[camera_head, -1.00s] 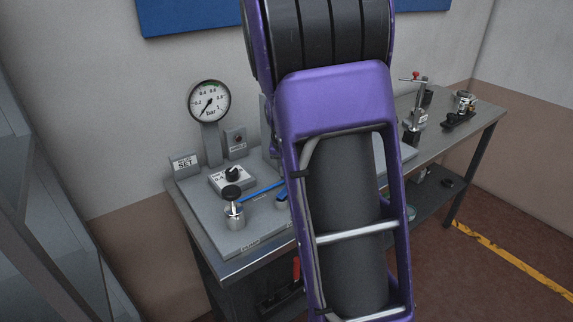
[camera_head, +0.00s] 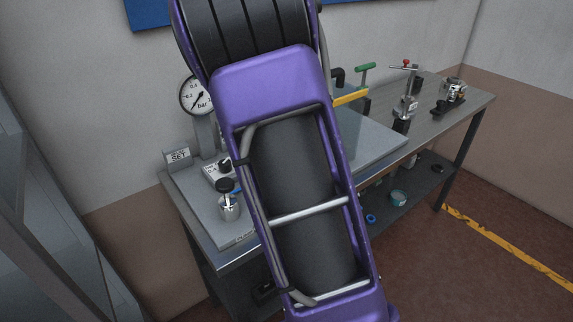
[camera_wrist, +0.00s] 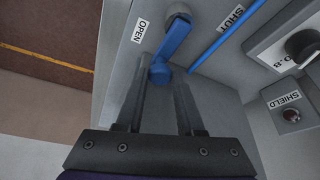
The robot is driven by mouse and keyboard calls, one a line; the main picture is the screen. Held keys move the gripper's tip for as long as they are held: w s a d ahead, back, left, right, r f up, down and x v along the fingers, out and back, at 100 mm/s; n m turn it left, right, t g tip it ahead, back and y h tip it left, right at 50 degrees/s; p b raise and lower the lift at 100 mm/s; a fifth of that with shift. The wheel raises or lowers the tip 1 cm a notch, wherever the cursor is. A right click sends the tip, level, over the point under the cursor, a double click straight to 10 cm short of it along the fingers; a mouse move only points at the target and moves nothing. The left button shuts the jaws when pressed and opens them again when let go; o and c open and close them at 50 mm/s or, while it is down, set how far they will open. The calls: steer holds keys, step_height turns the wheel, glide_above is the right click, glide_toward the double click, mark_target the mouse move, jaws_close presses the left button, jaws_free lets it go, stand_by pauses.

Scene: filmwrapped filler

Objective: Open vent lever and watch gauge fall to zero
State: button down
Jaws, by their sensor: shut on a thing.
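The blue vent lever (camera_wrist: 172,42) is in the upper middle of the wrist view, beside the OPEN label (camera_wrist: 140,30); the SHUT label (camera_wrist: 231,20) is farther right. My gripper (camera_wrist: 162,84) is shut on the lever's near end, which sits between the fingertips. In the head view my arm hides the lever and gripper. The gauge (camera_head: 191,96) is at the left, its right part behind my arm. Its needle points to the lower left, near the low end of the scale.
A straight blue bar (camera_wrist: 229,35) runs beside the lever. A SHIELD box (camera_wrist: 290,110) and a black-knobbed box (camera_wrist: 303,45) stand to the right. In the head view, a metal cylinder with black knob (camera_head: 229,207) and a SET block (camera_head: 178,157) are left of my arm.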

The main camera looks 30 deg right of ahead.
steer(key=c, duration=0.5)
jaws_free()
steer(key=shift+c, duration=0.2)
steer(key=v, duration=1.7)
steer(key=shift+r+p, duration=0.25)
steer(key=shift+p, duration=0.2)
steer(key=shift+w, duration=0.1)
